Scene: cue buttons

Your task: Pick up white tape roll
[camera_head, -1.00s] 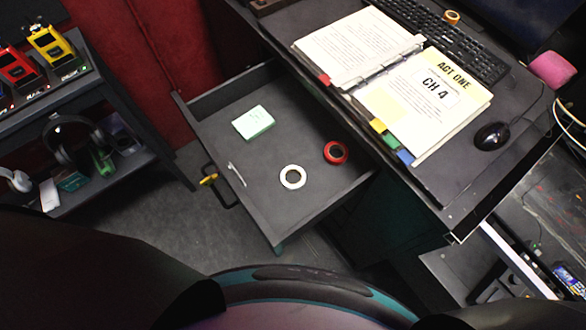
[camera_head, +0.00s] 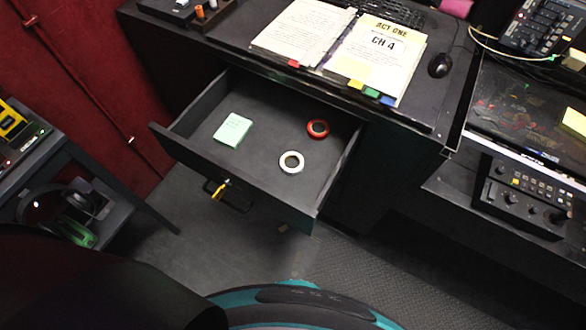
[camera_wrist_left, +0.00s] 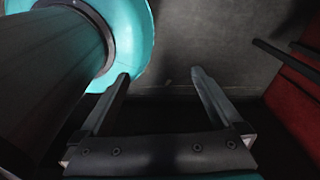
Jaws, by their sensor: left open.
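The white tape roll (camera_head: 291,162) lies flat in the open drawer (camera_head: 255,177), near its front right part. A red tape roll (camera_head: 318,128) lies behind it, a little to the right and apart from it. My left gripper (camera_wrist_left: 160,78) shows in the left wrist view with its two fingers apart and nothing between them. It is above the floor beside my teal base, and no tape roll shows in that view. In the head view neither gripper is in view.
A pale green note pad (camera_head: 232,130) lies at the left of the drawer. A yellow item (camera_head: 221,189) hangs at the drawer handle. An open binder (camera_head: 340,50) and a mouse (camera_head: 440,65) are on the desk above. A shelf with headphones (camera_head: 62,205) stands at left.

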